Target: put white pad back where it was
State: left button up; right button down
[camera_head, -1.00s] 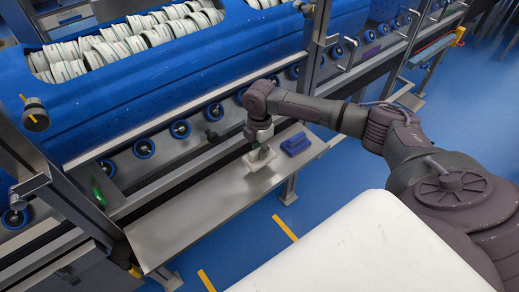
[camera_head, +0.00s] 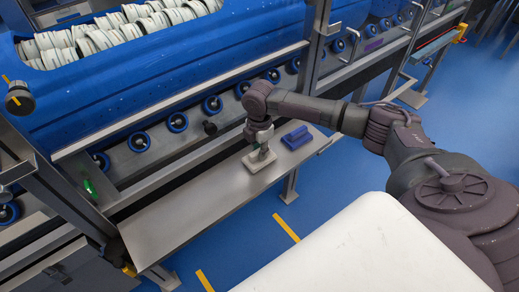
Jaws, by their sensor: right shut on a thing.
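The white pad (camera_head: 257,162) is at the right part of the grey metal shelf (camera_head: 190,215), beside a blue block. My right gripper (camera_head: 261,147) is above the pad, pointing down, and is shut on it. The gripper covers part of the pad's top. I cannot tell whether the pad rests on the shelf or hangs just above it. My left gripper is not in view.
The blue block (camera_head: 297,138) lies close to the right of the pad. A big blue tub (camera_head: 150,85) with white rolls stands behind, above a row of rollers (camera_head: 178,122). The shelf's left part is bare. A white surface (camera_head: 365,250) fills the lower right.

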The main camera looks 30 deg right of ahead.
jog(key=shift+f, duration=0.45)
jog(key=c, duration=0.9)
grip_release()
jog(key=shift+c, duration=0.2)
